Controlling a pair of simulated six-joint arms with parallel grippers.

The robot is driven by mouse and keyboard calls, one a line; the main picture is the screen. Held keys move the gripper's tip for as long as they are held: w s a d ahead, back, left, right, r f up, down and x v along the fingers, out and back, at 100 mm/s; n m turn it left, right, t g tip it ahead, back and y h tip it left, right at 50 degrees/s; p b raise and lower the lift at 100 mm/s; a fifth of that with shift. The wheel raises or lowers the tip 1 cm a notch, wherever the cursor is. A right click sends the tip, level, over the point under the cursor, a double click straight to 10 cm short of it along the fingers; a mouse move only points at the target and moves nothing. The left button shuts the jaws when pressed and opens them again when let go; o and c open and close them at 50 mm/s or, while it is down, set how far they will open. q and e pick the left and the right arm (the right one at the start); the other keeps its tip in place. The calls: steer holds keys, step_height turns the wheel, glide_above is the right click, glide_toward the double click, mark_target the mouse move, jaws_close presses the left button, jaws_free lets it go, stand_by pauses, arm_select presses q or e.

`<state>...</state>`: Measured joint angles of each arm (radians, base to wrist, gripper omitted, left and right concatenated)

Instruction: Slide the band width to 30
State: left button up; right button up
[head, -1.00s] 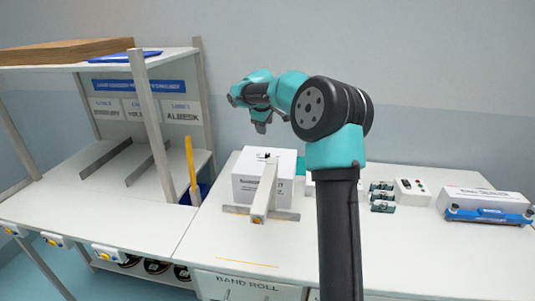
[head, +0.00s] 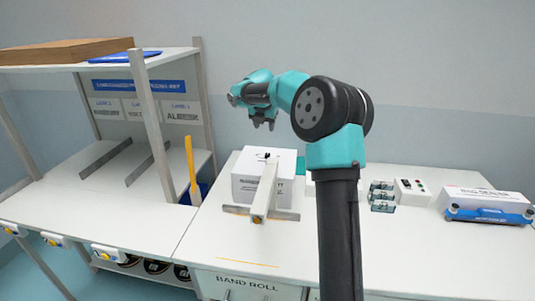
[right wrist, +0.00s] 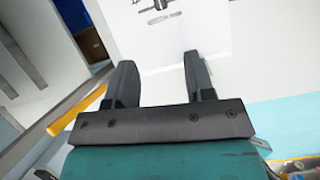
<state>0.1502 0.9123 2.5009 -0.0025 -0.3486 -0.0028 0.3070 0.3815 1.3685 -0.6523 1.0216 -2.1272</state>
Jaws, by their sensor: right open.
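A white box-shaped station (head: 250,185) with printed lettering stands on the white bench, left of my right arm. A small black piece (head: 267,156) sits on its top, and a pale bar (head: 264,190) runs forward from it to a cross-rail. I cannot make out any width scale or number. My right gripper (head: 263,124) is above and behind the station, fingers pointing down, open and empty. In the right wrist view its two dark fingers (right wrist: 157,70) are apart, with a white surface bearing dark markings (right wrist: 157,14) beyond them. My left gripper is not in view.
A yellow upright post (head: 191,165) stands just left of the station by a blue bin (head: 202,190). A shelf frame (head: 155,125) rises farther left. Right of my arm are small clear-and-blue parts (head: 382,196), a switch box (head: 412,191) and a blue-based white box (head: 487,205).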

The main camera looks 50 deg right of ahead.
mark_target(268, 154)
steer(key=shift+n, duration=0.9)
steer(key=x, duration=1.7)
steer(key=shift+f, duration=0.25)
jaws_close()
